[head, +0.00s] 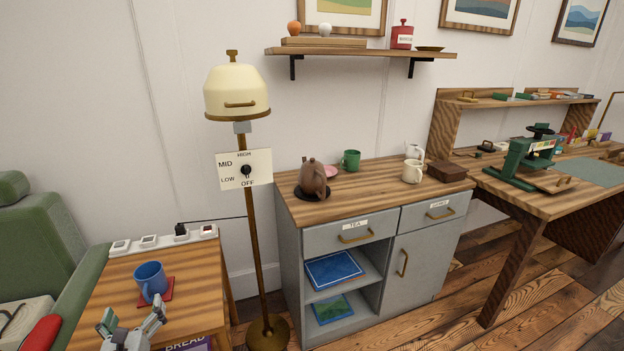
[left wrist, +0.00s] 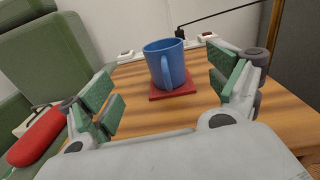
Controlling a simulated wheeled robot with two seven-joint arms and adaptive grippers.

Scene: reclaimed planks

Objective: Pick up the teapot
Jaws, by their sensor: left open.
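A brown teapot (head: 312,178) stands on a dark round mat (head: 298,192) at the left end of the wooden-topped cabinet. My left gripper (head: 133,320) is at the lower left of the head view, far from the teapot, over the near part of the small side table. Its green-padded fingers are spread, open and empty, in the left wrist view (left wrist: 166,95). Beyond them a blue mug (left wrist: 165,64) stands on a red coaster (left wrist: 172,91). The teapot is not in the left wrist view. My right gripper is not in view.
A floor lamp (head: 254,225) stands between the side table (head: 204,270) and the cabinet (head: 378,255). A pink saucer (head: 331,171), green mug (head: 350,160), pale mugs (head: 412,172) and brown box (head: 445,172) share the cabinet top. A green armchair (head: 45,230) is at left.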

